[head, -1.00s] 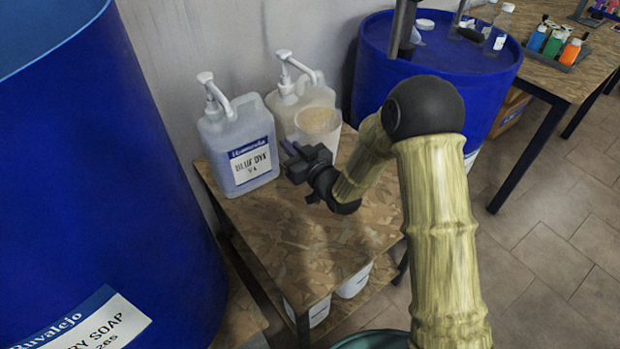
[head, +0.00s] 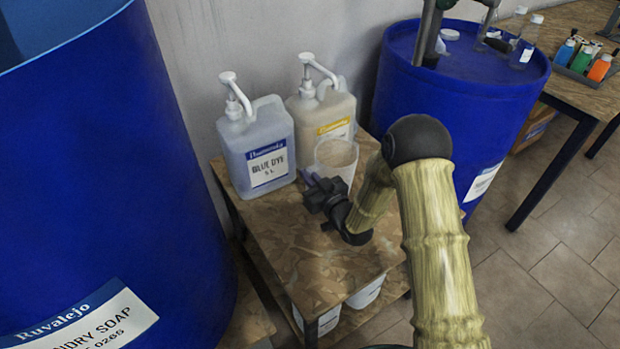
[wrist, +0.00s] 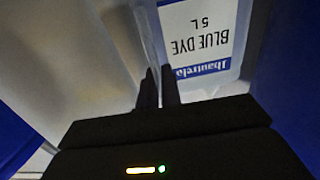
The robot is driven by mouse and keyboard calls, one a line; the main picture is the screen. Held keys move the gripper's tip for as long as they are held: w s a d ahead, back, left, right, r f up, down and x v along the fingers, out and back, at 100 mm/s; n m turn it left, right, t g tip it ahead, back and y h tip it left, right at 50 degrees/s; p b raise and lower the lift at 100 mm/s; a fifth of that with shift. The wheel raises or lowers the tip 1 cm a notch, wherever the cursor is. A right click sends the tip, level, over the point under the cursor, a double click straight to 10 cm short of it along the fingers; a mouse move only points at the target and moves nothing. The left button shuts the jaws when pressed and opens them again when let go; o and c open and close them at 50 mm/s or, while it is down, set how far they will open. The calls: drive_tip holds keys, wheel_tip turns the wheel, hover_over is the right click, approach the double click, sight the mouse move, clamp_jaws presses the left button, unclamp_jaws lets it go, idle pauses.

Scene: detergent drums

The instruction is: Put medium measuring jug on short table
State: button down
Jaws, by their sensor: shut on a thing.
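The measuring jug (head: 336,156), a translucent tapered cup, is in the head view in front of the pump bottles, above the top of the short wooden table (head: 300,250). My gripper (head: 315,183) is shut on the jug's near left side, where a bluish-purple part shows, probably its handle. The jug looks about upright. My gripper and wrist hide its lower part, so I cannot tell whether its base touches the table. In the wrist view my gripper's dark fingers (wrist: 158,88) are close together.
A blue dye bottle (head: 258,150) and a yellow-labelled pump bottle (head: 325,112) stand at the table's back. Big blue drums stand left (head: 100,180) and right (head: 455,90). The table's front half is clear. White containers (head: 345,305) sit on its lower shelf.

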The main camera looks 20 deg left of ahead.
drive_tip(key=shift+f, duration=0.25)
drive_tip(key=shift+f+b, duration=0.25)
drive_tip(key=shift+b, duration=0.05)
drive_tip(key=c, duration=1.6)
unclamp_jaws()
drive_tip(key=shift+r, duration=0.2)
drive_tip(key=shift+r+p, duration=0.2)
drive_tip(key=shift+p, duration=0.25)
drive_tip(key=v, duration=1.2)
drive_tip(key=shift+f, duration=0.1)
drive_tip(key=shift+w, duration=0.1)
